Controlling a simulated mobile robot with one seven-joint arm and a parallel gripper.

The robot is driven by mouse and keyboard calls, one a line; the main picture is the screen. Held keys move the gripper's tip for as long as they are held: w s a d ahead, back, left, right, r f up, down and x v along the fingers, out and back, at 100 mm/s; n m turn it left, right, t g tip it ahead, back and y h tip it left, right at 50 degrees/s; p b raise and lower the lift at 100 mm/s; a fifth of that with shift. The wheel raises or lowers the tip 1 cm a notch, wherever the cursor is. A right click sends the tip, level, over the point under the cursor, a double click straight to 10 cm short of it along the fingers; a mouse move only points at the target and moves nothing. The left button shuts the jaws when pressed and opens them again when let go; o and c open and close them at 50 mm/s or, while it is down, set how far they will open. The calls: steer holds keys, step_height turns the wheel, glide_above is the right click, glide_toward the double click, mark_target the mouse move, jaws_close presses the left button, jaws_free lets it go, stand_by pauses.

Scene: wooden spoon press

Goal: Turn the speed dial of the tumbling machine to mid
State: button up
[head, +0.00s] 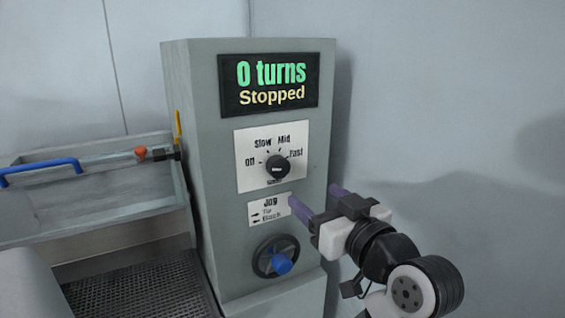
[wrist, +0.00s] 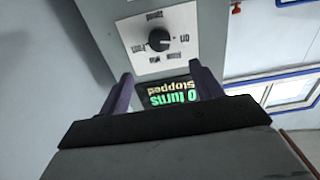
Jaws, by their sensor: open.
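The tumbling machine (head: 200,150) is a grey cabinet with a black display (head: 268,85) reading "0 turns" and "Stopped". The black speed dial (head: 277,168) sits on a white plate marked Off, Slow, Mid and Fast. Its pale pointer mark is small, and I cannot tell for sure which label it lines up with. In the wrist view, the dial (wrist: 159,39) appears upside down beyond the fingertips. My gripper (head: 315,202) is open and empty, below and right of the dial in the head view. Its two purple fingers (wrist: 162,78) are apart and do not touch the dial.
A white Jog plate (head: 269,208) and a blue knob (head: 281,263) are below the dial. A grey tray (head: 100,190) with a blue handle (head: 40,170) stands at the left, above a dark grate (head: 140,285). A bare wall is at the right.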

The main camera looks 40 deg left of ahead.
mark_target(282, 170)
steer(key=p+x, duration=0.3)
steer(key=x, duration=1)
steer(key=shift+w+a+f+p, duration=0.1)
steer(key=shift+a+p, duration=0.2)
steer(key=c, duration=1)
